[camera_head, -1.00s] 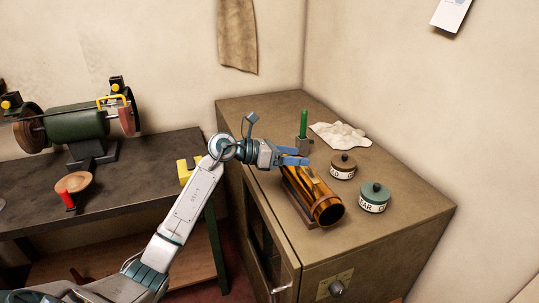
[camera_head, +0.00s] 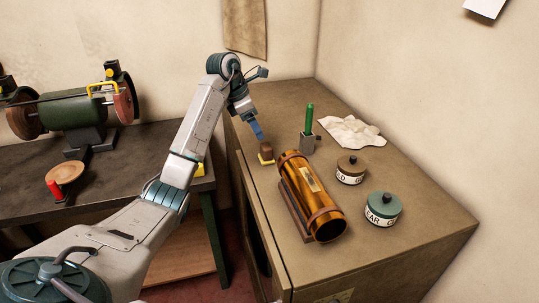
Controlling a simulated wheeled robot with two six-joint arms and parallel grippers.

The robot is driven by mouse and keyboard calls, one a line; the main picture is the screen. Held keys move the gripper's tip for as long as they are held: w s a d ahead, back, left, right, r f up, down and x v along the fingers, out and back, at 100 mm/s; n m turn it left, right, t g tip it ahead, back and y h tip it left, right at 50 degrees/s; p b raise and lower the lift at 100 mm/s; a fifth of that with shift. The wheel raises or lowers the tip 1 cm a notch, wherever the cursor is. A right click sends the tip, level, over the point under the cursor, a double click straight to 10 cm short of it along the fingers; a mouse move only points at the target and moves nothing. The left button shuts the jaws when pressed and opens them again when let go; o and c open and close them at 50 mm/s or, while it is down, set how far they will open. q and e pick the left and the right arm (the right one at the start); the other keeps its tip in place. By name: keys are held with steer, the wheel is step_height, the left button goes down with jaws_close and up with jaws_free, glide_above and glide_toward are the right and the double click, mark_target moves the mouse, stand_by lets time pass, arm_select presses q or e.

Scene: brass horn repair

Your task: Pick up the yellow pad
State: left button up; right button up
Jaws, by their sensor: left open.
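A small block with a brown top and a yellow base, which looks like the yellow pad (camera_head: 267,160), stands upright on the left part of the cabinet top, near its left edge. My left gripper (camera_head: 259,134) points down just above and slightly left of it. Its blue fingers are open, but seen almost edge-on. I cannot tell whether they touch the brown top. My right gripper is not in view.
An amber cylinder (camera_head: 312,200) lies on a cradle right of the pad. A bench grinder (camera_head: 75,115) stands on the dark bench.

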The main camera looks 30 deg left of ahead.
mark_target(266, 146)
arm_select(q)
steer(key=f+b, duration=0.1)
steer(key=d+f+b, duration=0.1)
steer(key=f, duration=0.1)
steer(key=shift+f, duration=0.15)
steer(key=shift+w+d+f+p, duration=0.3)
steer(key=shift+w+f+p, duration=0.45)
steer(key=shift+w+f, duration=0.15)
steer(key=shift+d+f+p, duration=0.4)
steer(key=shift+f+p, duration=0.35)
steer(key=shift+f, duration=0.1)
steer(key=shift+d+f, duration=0.2)
steer(key=shift+f, duration=0.35)
steer(key=shift+w+f, duration=0.25)
steer(key=c, duration=1.1)
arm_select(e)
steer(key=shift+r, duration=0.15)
arm_select(q)
steer(key=shift+o, duration=0.2)
steer(key=shift+r, duration=0.15)
